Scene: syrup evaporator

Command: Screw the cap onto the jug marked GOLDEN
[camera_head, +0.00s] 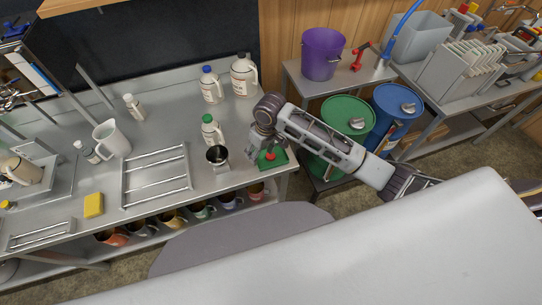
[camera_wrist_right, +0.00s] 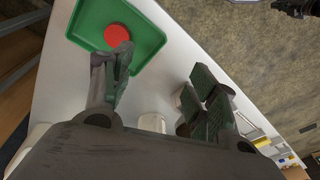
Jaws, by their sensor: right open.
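A red cap (camera_head: 269,155) lies in a small green tray (camera_head: 280,162) at the right front of the steel bench; in the right wrist view the cap (camera_wrist_right: 116,35) lies flat in the tray (camera_wrist_right: 150,38). My right gripper (camera_head: 259,143) is open and empty above the tray's left side; in its wrist view the spread fingers (camera_wrist_right: 160,88) are apart from the cap. White jugs stand on the bench: one blue-capped (camera_head: 210,88), one green-capped (camera_head: 210,132), and one larger, with no coloured cap visible (camera_head: 243,76). The labels are too small to read, so I cannot tell which is GOLDEN. My left gripper is out of view.
A dark-topped cup (camera_head: 218,157) stands left of the tray. A wire rack (camera_head: 157,175), a white pitcher (camera_head: 112,138) and a yellow sponge (camera_head: 93,205) are further left. Mugs line a shelf below. Green (camera_head: 347,116) and blue (camera_head: 391,112) drums stand right.

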